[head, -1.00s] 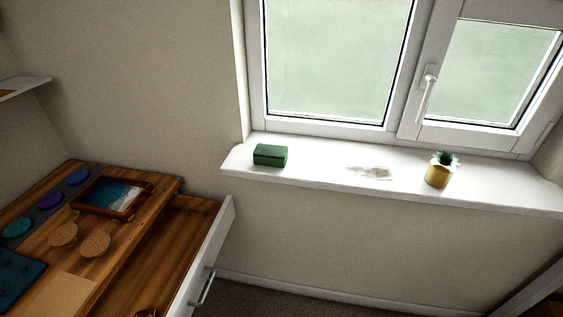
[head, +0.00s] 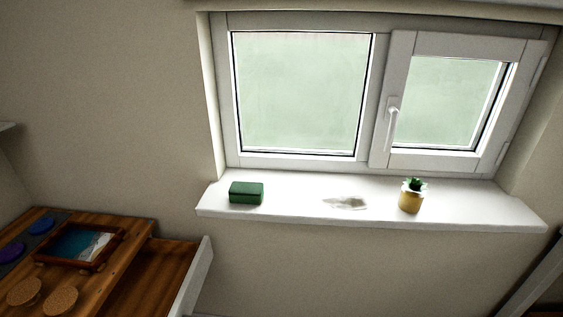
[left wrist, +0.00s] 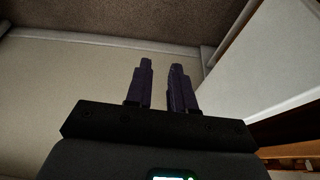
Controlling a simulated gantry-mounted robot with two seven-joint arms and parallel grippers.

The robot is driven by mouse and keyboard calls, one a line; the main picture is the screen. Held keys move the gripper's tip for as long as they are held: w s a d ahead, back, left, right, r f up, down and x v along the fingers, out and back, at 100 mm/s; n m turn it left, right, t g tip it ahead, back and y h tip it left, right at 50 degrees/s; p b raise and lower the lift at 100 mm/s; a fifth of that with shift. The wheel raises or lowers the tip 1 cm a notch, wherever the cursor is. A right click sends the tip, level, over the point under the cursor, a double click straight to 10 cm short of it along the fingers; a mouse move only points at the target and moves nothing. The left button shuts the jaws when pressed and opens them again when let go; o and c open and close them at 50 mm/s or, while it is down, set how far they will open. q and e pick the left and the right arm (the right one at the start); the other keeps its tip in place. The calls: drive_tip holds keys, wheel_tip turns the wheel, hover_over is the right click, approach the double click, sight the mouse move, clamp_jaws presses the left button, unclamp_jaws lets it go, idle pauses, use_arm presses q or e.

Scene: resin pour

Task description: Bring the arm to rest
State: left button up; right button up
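My left gripper (left wrist: 161,72) shows in the left wrist view with its two dark fingers apart and nothing between them. Behind it are a pale wall surface, a strip of dark carpet and a white panel at the right. Neither gripper shows in the head view. My right gripper is in no frame.
A wooden desk (head: 140,232) with an open drawer (head: 195,280) stands at the lower left, bearing a framed blue picture tray (head: 80,245) and cork coasters (head: 60,300).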

use_arm(q)
wheel_tip(320, 180, up, 37)
drive_tip(key=s+p, duration=0.1)
drive_tip(key=p, duration=3.7)
wheel_tip(320, 180, down, 52)
drive_tip(key=b, duration=5.2)
drive_tip(key=shift+m+g, duration=0.4)
drive_tip(key=shift+a+r, duration=0.1)
drive_tip(key=shift+r, duration=0.1)
